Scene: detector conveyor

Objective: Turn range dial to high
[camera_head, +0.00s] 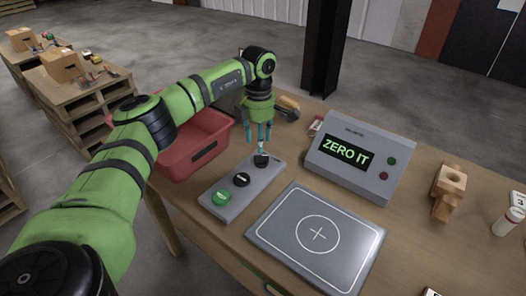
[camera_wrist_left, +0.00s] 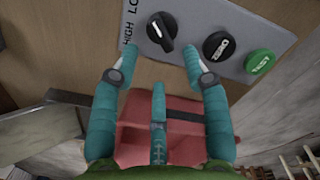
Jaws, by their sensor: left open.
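The range dial (camera_head: 261,161) is a black knob at the far end of a grey control panel (camera_head: 228,209). In the left wrist view the dial (camera_wrist_left: 161,31) has a raised grip bar with a pale mark, and HIGH and LOW are printed beside it. I cannot tell for sure which label the dial points to. My left gripper (camera_head: 259,139) points down just above the dial, its teal fingers spread and empty. In the left wrist view my left gripper (camera_wrist_left: 154,78) has its fingertips around the dial's near side, apart from it. My right gripper is not in view.
A black ZERO button (camera_head: 241,180) and a green TEST button (camera_head: 222,197) share the panel. A red bin (camera_head: 203,151) stands left of it. A flat grey plate (camera_head: 350,264) lies to the right, below a display box (camera_head: 384,144) reading ZERO IT. Wooden blocks (camera_head: 447,187) sit farther right.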

